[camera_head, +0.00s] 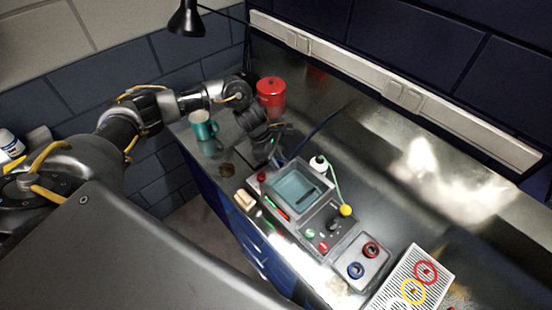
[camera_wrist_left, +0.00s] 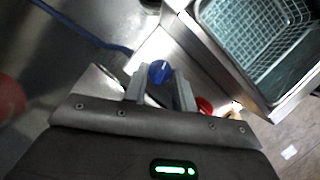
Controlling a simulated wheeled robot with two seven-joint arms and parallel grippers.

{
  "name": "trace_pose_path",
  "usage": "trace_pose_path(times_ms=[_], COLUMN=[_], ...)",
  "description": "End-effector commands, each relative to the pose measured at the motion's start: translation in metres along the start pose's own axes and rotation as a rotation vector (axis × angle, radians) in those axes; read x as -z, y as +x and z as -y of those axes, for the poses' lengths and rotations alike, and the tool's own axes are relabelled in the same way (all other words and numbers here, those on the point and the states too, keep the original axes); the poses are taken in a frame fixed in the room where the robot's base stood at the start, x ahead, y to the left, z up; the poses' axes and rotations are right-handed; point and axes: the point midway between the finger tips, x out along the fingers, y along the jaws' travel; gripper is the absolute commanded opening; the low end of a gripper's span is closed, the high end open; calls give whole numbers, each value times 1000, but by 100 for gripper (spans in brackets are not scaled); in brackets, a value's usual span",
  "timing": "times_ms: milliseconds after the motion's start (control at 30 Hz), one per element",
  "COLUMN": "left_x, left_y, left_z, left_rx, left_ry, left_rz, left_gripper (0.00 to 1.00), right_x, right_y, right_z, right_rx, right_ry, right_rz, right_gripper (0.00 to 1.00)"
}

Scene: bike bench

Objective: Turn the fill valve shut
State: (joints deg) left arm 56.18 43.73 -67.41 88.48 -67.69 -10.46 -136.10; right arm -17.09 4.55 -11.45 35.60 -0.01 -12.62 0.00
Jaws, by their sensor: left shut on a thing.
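The fill valve shows as a blue round knob (camera_wrist_left: 159,71) with a light mark on its face, in the left wrist view, beside the basin unit. My left gripper (camera_wrist_left: 164,78) is shut on this knob, one grey finger on each side. In the head view my left gripper (camera_head: 275,157) reaches down at the back left corner of the basin unit (camera_head: 296,188), and the knob is hidden there by the gripper. The basin holds a wire basket (camera_wrist_left: 262,35). My right gripper is not in view.
A blue hose (camera_head: 318,127) runs behind the basin.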

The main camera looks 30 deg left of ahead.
Motion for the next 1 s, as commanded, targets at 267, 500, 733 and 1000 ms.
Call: trace_pose_path(times_ms=[267, 500, 733, 1000], left_x=[0, 0, -2, -4], left_y=[2, 3, 2, 1], left_z=[1, 3, 4, 6], left_rx=[-13, -65, -145, -243], left_ry=[-30, -154, -347, -583], left_rz=[-1, -8, -18, -34], left_gripper=[3, 3, 3, 3], right_x=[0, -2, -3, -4], right_y=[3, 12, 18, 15], right_z=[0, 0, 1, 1], right_rx=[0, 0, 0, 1], right_ry=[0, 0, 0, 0], right_rz=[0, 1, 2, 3], right_gripper=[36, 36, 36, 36])
